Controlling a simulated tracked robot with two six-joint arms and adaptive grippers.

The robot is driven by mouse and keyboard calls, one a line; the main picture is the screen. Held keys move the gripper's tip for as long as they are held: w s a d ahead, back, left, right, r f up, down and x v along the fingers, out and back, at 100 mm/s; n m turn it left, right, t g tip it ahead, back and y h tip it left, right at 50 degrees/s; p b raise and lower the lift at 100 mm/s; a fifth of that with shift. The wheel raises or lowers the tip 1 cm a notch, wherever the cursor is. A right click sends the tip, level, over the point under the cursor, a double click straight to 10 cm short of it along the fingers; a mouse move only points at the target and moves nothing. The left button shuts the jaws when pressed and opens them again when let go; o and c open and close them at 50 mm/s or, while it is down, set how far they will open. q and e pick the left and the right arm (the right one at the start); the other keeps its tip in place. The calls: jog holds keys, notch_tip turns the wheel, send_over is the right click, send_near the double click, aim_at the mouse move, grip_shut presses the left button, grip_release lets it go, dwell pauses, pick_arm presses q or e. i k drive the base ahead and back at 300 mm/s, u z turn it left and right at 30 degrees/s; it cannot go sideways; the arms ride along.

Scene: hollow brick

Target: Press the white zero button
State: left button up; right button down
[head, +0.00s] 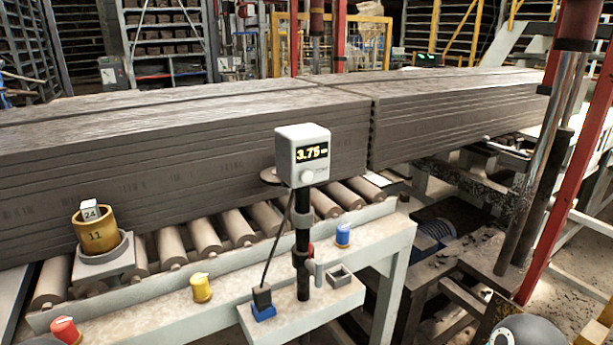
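A white box-shaped gauge (302,144) stands on a dark upright post above the roller conveyor's side. Below the display, on the front face, is a round white button (307,177). Small print beside the button is too small to read. Nothing touches the gauge or the button.
Long grey clay columns (180,165) lie on the rollers (205,236) behind the gauge. Red (65,330), yellow (201,288) and blue (343,234) knobs line the rail. A red post (560,215) rises at right.

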aim_at(306, 175)
jog(key=u, duration=1.2)
jog(key=i, duration=0.1)
jog(key=z, duration=2.85)
jog(key=k, duration=1.45)
jog(key=u, duration=0.7)
jog(key=i, duration=0.95)
jog(key=u, duration=0.05)
